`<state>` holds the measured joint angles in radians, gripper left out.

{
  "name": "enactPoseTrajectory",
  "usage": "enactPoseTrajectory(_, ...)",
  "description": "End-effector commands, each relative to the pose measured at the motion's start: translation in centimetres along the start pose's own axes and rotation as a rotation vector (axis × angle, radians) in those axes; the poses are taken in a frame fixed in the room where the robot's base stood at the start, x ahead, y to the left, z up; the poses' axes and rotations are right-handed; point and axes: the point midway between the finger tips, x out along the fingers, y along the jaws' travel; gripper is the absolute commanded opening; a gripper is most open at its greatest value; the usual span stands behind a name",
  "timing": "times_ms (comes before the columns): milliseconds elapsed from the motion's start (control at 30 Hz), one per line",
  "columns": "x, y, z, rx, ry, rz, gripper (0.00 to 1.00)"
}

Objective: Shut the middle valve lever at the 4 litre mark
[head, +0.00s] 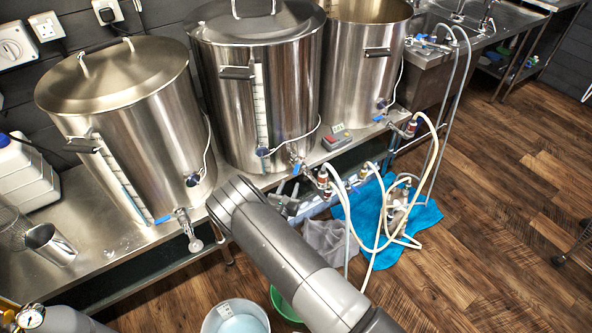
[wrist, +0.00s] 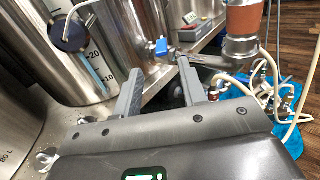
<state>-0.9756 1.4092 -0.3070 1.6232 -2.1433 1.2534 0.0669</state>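The middle steel kettle (head: 240,100) stands on the bench, with a sight glass (head: 261,105) on its front. Its outlet valve has a small blue lever (head: 297,166) low on the right side. In the wrist view the blue lever (wrist: 162,47) shows just beyond my fingertips, with a gap between. The sight glass (wrist: 97,72) shows there too, with 20 and 10 marks and a blue strip. The exact liquid level is too small to read. My gripper (wrist: 160,72) is open and empty, its fingers apart. In the head view my gripper (head: 289,198) is partly hidden by my arm.
A brown fitting (wrist: 242,20) with hoses stands right of the lever. The left kettle (head: 125,120) and right kettle (head: 362,70) flank the middle one. A blue cloth (head: 420,220) and a white bucket (head: 236,316) are on the floor. The floor at right is mostly clear.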

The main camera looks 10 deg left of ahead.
Motion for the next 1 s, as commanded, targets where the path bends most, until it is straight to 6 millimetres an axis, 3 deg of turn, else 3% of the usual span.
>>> enactPoseTrajectory(300, 6.1, -0.2, 0.1, 0.003, -0.001, -0.005, 0.38)
enactPoseTrajectory(500, 8.7, -0.1, 0.1, 0.002, -0.002, -0.004, 0.38)
enactPoseTrajectory(900, 9.5, -0.1, 0.1, 0.001, -0.001, -0.003, 0.38)
enactPoseTrajectory(1000, 9.5, -0.1, 0.1, 0.001, -0.001, -0.003, 0.31)
